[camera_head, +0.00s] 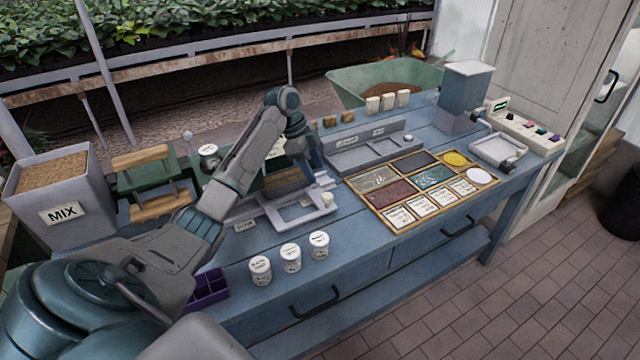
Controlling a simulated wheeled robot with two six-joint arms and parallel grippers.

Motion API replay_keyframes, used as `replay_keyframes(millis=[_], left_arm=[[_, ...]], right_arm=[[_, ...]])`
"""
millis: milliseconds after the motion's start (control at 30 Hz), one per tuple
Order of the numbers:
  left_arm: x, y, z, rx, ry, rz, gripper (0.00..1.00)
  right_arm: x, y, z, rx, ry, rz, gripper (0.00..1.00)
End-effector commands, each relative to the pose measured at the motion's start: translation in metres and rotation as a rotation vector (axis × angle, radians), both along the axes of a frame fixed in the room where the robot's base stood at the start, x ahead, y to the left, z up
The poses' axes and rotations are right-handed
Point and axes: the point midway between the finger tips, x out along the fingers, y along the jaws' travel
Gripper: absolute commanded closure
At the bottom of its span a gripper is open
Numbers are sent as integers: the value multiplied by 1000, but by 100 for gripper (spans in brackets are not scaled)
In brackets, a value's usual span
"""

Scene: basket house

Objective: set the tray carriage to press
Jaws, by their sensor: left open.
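The tray carriage appears to be the flat grey frame (292,216) with an open, bluish middle, lying on the blue bench right of my forearm. A small pale knob (327,198) stands at its right end. A label in front of it is too small to read surely. My left gripper (314,168) points down just behind the knob; it is open, and I see nothing between its fingers. Whether it touches the knob cannot be told. A dark green machine with wooden parts (282,180), perhaps the press, is partly hidden behind my left arm. My right gripper is not in view.
A MIX bin (58,198) and green wooden-topped device (140,175) stand left. White-lidded jars (290,258) and a purple tray (207,289) line the front. A grey rail unit (365,153) and wooden sorting tray (395,203) lie right.

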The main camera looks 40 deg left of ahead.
Motion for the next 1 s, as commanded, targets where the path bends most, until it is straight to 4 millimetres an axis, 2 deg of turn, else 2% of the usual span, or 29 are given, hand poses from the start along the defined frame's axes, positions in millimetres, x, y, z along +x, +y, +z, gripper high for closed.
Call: replay_keyframes(millis=[200,567,800,1000], left_arm=[[-3,6,16,0,-1,0,49],[-1,7,19,0,0,-19,49],[12,9,23,3,2,-267,49],[16,8,16,-2,2,-392,49]], right_arm=[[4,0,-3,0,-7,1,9],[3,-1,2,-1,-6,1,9],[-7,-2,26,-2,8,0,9],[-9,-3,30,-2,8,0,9]])
